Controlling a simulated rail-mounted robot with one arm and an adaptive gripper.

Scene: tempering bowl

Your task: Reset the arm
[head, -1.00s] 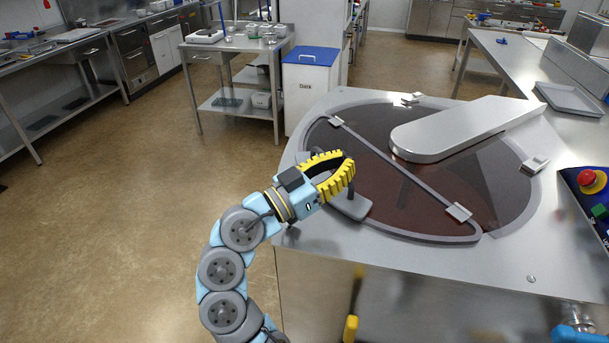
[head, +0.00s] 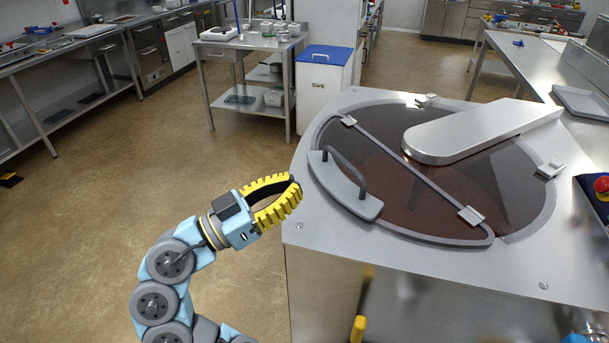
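My gripper (head: 296,187) has yellow ribbed fingers on a light blue and grey arm. It is in the middle of the head view, just left of the steel tempering machine (head: 420,262). The two fingers bow apart with a gap between them, their tips close together, and I see nothing held. I cannot tell from this view how far apart the tips are. The machine's round dark lid (head: 400,185) lies closed on the bowl. Its black handle (head: 347,172) stands on a grey plate (head: 345,190), apart from and to the right of my gripper.
A steel arm-shaped cover (head: 475,133) lies over the lid. A red emergency button (head: 602,187) is at the right edge. A white bin with a blue lid (head: 325,80) marked "Dark" stands behind, beside a steel trolley (head: 250,50). The floor to the left is clear.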

